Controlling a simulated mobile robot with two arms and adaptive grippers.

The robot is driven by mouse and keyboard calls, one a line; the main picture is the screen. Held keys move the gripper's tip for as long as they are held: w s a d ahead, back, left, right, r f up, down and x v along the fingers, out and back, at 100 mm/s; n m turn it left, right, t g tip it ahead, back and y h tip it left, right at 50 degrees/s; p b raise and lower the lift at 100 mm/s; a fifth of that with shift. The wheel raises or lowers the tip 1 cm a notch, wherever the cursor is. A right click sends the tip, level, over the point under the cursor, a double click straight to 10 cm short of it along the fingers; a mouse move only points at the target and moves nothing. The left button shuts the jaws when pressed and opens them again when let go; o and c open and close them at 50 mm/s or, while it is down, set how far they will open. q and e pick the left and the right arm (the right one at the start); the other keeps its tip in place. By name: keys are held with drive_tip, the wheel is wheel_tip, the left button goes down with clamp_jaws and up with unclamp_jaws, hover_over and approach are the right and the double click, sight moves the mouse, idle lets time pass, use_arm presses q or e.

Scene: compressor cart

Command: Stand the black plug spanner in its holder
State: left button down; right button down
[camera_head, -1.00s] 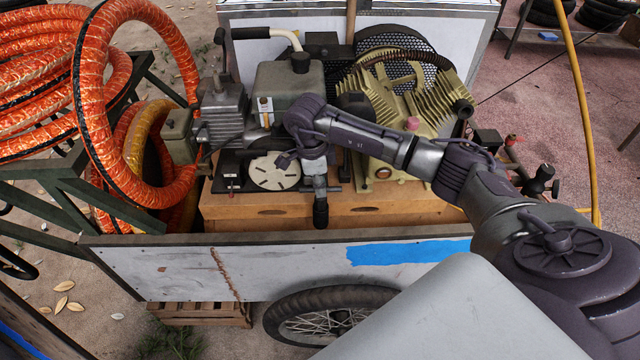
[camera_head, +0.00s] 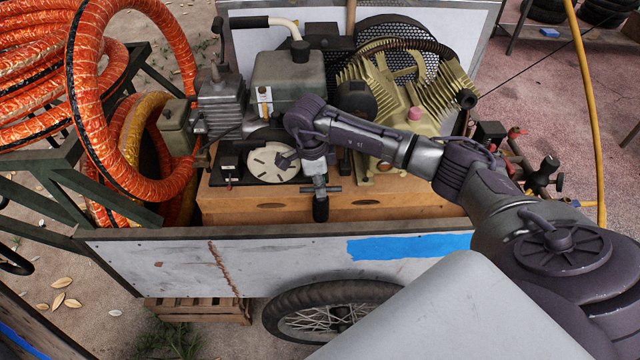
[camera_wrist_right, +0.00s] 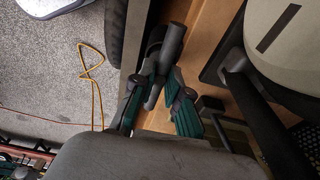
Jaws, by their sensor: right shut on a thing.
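The black plug spanner (camera_head: 320,209) hangs upright below my right gripper (camera_head: 317,177) in the head view, its dark lower end over the front of the wooden deck and its cross bar just above. My right gripper is shut on it. In the right wrist view the green-padded fingers (camera_wrist_right: 158,108) close on the spanner's grey shaft (camera_wrist_right: 172,45). I cannot make out the holder for certain; a small black stand (camera_head: 229,172) is on the deck to the left. My left gripper is not in view.
The cart's front wall (camera_head: 290,262) stands close in front of the spanner. A white round disc (camera_head: 268,163) is just left of the gripper. The engine (camera_head: 285,85) and finned compressor (camera_head: 410,85) stand behind. Orange hoses (camera_head: 95,110) fill the left side.

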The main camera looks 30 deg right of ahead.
drive_tip(key=shift+f+b, duration=0.3)
drive_tip(key=shift+f, duration=0.15)
drive_tip(key=c, duration=1.1)
unclamp_jaws()
drive_tip(key=shift+o, duration=0.2)
drive_tip(key=o, duration=0.3)
drive_tip(key=shift+r, duration=0.1)
drive_tip(key=shift+r+p, duration=2)
drive_tip(key=shift+r, duration=1)
